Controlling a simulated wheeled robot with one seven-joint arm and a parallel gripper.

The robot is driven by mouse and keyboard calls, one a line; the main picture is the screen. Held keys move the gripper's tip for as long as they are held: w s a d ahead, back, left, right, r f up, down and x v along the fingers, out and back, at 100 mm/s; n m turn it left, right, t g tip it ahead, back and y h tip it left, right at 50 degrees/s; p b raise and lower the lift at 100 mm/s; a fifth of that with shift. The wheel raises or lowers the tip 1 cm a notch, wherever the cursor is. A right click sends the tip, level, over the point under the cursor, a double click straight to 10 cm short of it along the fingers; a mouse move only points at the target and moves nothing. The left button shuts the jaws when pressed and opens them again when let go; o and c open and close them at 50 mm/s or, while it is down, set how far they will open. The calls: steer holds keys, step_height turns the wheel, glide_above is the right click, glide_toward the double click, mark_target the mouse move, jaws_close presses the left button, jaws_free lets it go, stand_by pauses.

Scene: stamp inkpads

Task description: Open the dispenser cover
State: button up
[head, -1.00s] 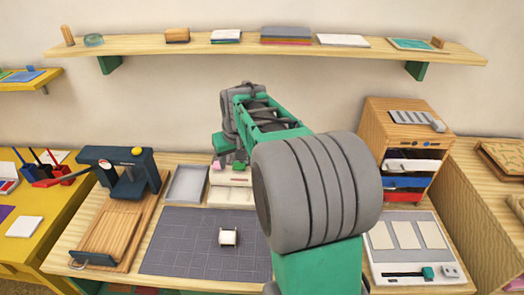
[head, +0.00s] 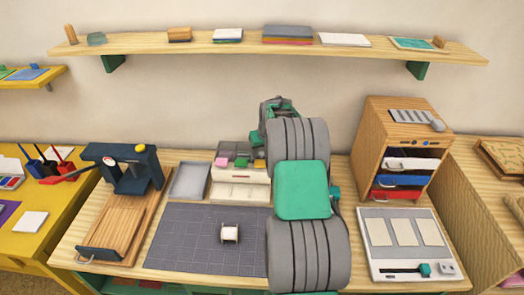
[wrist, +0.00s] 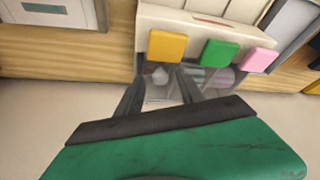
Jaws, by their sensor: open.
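The dispenser (head: 240,190) is a cream box at the back middle of the bench, with pink, green and yellow tabs along its top and grey bins behind them. It also shows in the wrist view (wrist: 205,22), seen from its rear side. The yellow tab (wrist: 167,45), green tab (wrist: 219,53) and pink tab (wrist: 259,60) hang over see-through grey compartments (wrist: 205,78) with pale items inside. My gripper (wrist: 160,78) is open, its two dark fingers apart below the yellow tab, near the compartment under it. I cannot tell whether they touch. The arm hides the gripper's fingers in the head view.
A grey cutting mat (head: 205,250) with a small white spool (head: 229,233) lies in front. A grey tray (head: 188,182) and a press (head: 122,205) stand left. A wooden drawer cabinet (head: 372,140) and a white panel (head: 405,268) are right. A shelf (head: 210,50) hangs above.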

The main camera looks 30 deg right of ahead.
steer(key=shift+c, duration=0.3)
jaws_close()
stand_by(1.1)
